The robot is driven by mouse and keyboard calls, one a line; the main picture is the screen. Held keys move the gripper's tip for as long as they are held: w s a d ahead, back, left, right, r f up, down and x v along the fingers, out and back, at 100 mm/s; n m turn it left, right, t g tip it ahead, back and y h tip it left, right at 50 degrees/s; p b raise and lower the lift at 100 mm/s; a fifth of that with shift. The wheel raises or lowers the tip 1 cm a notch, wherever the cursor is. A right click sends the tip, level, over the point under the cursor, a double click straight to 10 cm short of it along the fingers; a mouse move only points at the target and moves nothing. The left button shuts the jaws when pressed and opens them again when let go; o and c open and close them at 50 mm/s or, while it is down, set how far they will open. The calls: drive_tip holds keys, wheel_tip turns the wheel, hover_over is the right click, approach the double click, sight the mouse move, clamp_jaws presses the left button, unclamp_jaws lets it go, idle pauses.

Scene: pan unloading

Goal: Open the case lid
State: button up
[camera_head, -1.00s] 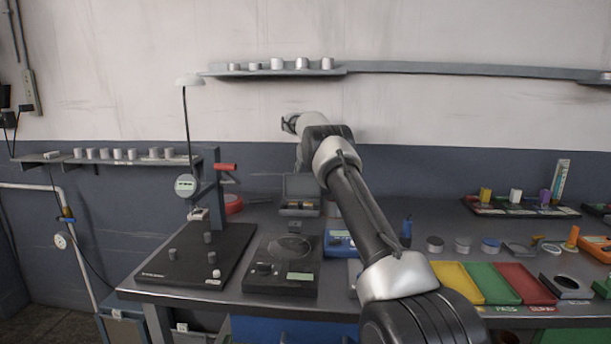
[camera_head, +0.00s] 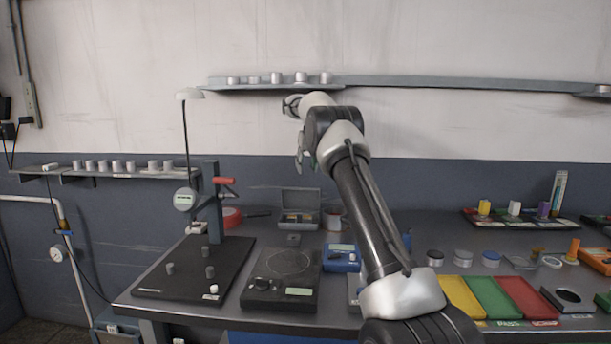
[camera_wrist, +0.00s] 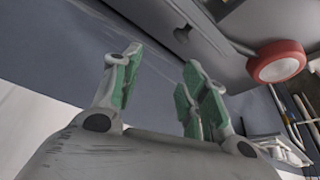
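A small grey case (camera_head: 298,218) sits at the back of the dark bench, against the wall. Its lid (camera_head: 299,199) stands raised at the back, and small brownish things show inside. My gripper (camera_head: 304,158) is above the case in the head view, with its fingers pointing down and apart from the lid. In the wrist view my gripper (camera_wrist: 161,62) has its two green-padded fingers spread, with nothing between them. I cannot make out the case in the wrist view.
A red roll (camera_head: 231,217) lies left of the case, beside a press stand (camera_head: 213,205). A black scale (camera_head: 282,280) is in front, and a blue device (camera_head: 341,258) to the right. A wall shelf (camera_head: 270,87) with several weights is above my wrist.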

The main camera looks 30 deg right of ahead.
sight(306, 201)
drive_tip(key=shift+r, duration=0.2)
